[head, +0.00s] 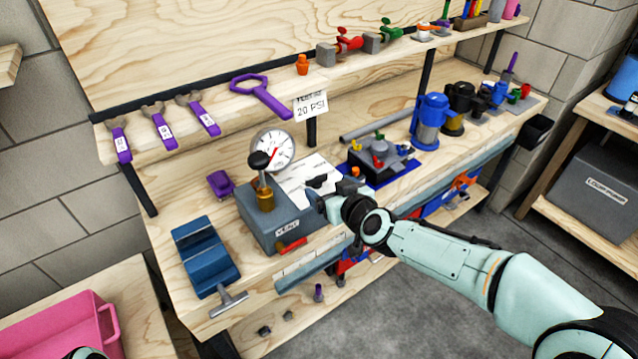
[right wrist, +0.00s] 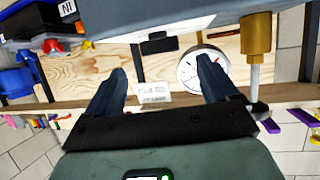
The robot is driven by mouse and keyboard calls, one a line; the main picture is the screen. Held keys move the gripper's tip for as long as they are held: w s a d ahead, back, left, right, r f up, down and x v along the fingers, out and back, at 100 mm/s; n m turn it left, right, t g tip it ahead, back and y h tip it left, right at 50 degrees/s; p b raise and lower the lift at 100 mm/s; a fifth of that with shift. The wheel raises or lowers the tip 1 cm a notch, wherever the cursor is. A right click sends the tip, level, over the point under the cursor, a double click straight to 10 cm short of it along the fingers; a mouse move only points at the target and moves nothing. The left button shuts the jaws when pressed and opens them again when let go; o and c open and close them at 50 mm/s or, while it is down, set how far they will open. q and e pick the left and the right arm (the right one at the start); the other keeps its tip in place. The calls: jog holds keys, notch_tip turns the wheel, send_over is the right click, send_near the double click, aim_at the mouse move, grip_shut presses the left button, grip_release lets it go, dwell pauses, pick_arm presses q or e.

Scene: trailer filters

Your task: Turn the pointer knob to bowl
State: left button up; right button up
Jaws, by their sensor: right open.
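The pointer knob (head: 316,181) is a small black bar on a white panel (head: 305,170) on top of a grey box (head: 275,222) on the bench. The panel's markings are too small to read, so I cannot tell where the knob points. A black piece that looks like the knob (right wrist: 158,43) shows past my fingers in the right wrist view. My right gripper (head: 324,204) is beside the knob, at the box's right end; its two fingers (right wrist: 162,72) are apart with nothing between them. I cannot tell whether they touch the box. My left gripper is out of view.
A blue vise (head: 206,256) is left; a grey valve block (head: 380,153) sits behind right.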

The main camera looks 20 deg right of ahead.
aim_at(316, 179)
jog(key=x, duration=0.6)
jog(key=shift+w+f+b, duration=0.15)
jog(key=shift+w+b, duration=0.1)
jog(key=shift+b, duration=0.1)
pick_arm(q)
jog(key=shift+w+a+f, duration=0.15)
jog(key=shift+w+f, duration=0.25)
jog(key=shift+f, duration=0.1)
